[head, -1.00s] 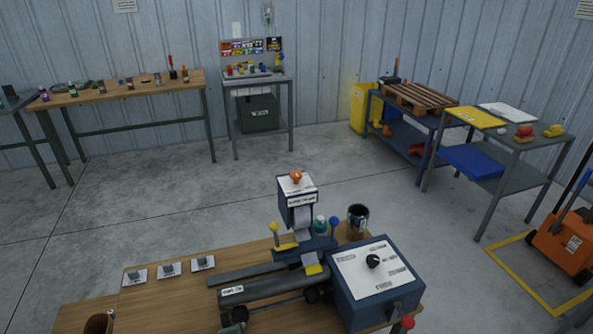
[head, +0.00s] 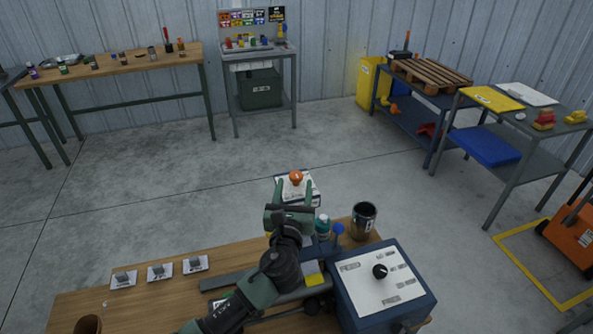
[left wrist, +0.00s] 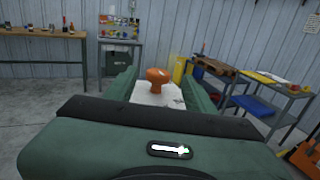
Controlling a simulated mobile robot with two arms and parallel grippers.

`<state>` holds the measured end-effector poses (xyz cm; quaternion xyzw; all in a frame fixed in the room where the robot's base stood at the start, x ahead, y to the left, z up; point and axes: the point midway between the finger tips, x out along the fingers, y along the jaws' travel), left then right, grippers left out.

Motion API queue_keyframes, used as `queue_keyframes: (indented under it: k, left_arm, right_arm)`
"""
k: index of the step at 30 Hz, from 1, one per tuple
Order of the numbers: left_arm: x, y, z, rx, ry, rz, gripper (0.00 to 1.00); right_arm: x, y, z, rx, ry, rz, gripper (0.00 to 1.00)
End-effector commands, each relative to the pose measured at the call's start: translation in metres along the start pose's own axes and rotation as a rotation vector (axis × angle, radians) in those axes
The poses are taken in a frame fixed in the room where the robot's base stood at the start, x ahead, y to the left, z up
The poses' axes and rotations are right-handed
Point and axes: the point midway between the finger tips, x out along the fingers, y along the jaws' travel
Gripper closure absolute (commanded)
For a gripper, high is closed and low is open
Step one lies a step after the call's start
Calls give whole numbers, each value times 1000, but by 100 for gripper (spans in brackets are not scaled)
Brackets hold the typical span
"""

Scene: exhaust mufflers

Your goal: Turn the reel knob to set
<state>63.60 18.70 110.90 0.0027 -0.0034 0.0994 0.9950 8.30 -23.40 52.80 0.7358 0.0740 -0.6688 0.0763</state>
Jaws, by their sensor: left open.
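The orange knob (head: 296,178) stands on the white top plate of the reel housing (head: 314,192). My left gripper (head: 294,187) is open, with its two green fingers on either side of the knob in the head view. In the left wrist view the knob (left wrist: 157,77) shows between the fingers, a little beyond the palm. I cannot tell whether the fingers touch it. My left arm hides most of the reel housing below the plate. My right gripper is not in view.
A blue box (head: 387,304) with a black knob (head: 380,271) is at the bench's right. A dark metal cup (head: 364,221) and a blue ball-topped lever (head: 338,229) stand near the reel. Small labelled blocks (head: 160,271) lie on the wooden bench (head: 150,308) at left.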

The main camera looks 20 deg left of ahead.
Motion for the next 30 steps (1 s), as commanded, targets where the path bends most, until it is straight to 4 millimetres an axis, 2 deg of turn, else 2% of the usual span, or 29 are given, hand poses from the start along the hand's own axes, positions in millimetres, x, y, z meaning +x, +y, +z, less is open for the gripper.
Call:
queue_keyframes:
  k: [1,3,5,8,14,17,20,23,26,27,30]
  left_arm:
    - [10,0,3,1,-1,3,46]
    - [21,0,3,0,-1,3,46]
    - [30,1,2,-2,0,3,46]
    - [41,0,2,-2,-1,3,46]
    - [51,1,0,-3,0,3,46]
    - [51,1,0,-4,1,2,46]
    - [51,1,0,-4,1,2,46]
    - [50,1,0,-4,1,2,68]
    - [50,1,0,-4,1,2,96]
    - [50,1,0,-4,1,2,100]
    - [50,1,0,-4,1,4,100]
  right_arm:
    - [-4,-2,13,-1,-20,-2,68]
    - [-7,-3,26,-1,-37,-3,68]
    - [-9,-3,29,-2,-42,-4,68]
    - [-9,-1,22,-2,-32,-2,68]
    - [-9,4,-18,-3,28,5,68]
    - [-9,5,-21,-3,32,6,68]
    - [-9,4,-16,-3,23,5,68]
    - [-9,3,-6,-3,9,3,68]
    - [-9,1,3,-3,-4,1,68]
    - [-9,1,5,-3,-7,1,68]
    - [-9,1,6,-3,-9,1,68]
